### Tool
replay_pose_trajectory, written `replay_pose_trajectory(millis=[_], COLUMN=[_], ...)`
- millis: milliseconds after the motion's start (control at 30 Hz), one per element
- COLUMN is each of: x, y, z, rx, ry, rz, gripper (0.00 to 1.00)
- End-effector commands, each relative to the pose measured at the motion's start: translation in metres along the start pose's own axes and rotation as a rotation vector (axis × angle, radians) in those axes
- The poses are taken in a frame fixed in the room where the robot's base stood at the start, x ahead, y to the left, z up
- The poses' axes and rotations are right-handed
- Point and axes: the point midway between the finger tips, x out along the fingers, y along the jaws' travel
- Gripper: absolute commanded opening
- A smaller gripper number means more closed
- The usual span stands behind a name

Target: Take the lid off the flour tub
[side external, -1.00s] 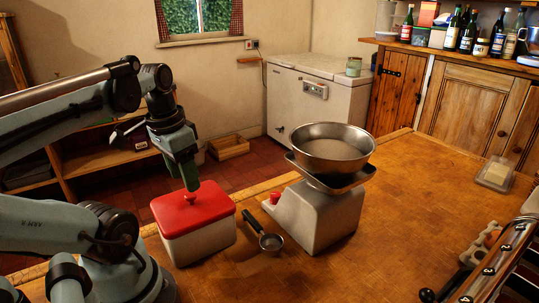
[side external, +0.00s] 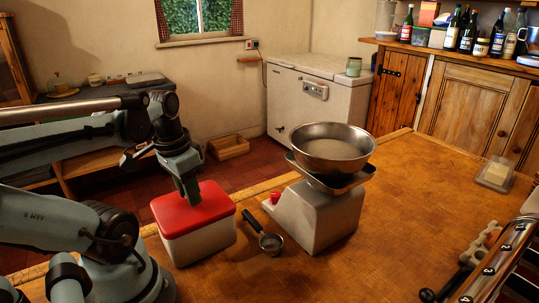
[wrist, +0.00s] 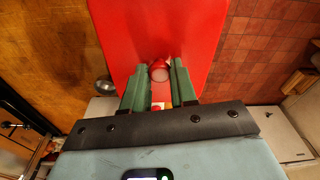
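The flour tub (side external: 202,241) is a white box on the wooden worktop, with a red lid (side external: 222,203) seated on it. The lid fills the middle of the wrist view (wrist: 195,35), with its round red knob (wrist: 159,72) near the centre. My gripper (side external: 191,198) points down over the lid's middle and hides the knob in the side view. In the wrist view its two green fingers (wrist: 159,80) stand apart, one on each side of the knob. Narrow gaps seem to show beside the knob, so the gripper looks open around it.
A kitchen scale (side external: 325,212) with a metal bowl (side external: 332,146) stands right of the tub. A small scoop with a dark handle (side external: 270,242) lies between them. The worktop (side external: 420,200) right of the scale is largely clear.

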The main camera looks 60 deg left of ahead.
Motion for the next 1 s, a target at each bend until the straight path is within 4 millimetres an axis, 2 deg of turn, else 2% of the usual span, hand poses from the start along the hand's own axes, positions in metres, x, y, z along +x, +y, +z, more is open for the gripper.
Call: replay_pose_trajectory(millis=[33,100,133,567,767,933,1000], x=[0.000,0.000,0.000,-0.005,-0.020,-0.042,-0.047], y=[0.000,0.000,0.000,0.000,0.000,0.000,0.011], z=[0.000,0.000,0.000,-0.001,-0.002,-0.005,-0.005], rx=[0.000,0.000,0.000,0.000,0.000,0.000,0.008], ry=[0.000,0.000,0.000,0.000,0.000,0.000,0.000], rz=[0.000,0.001,0.001,0.000,0.001,0.001,0.002], gripper=[0.12,0.01,0.00,0.00,0.00,0.00,0.00])
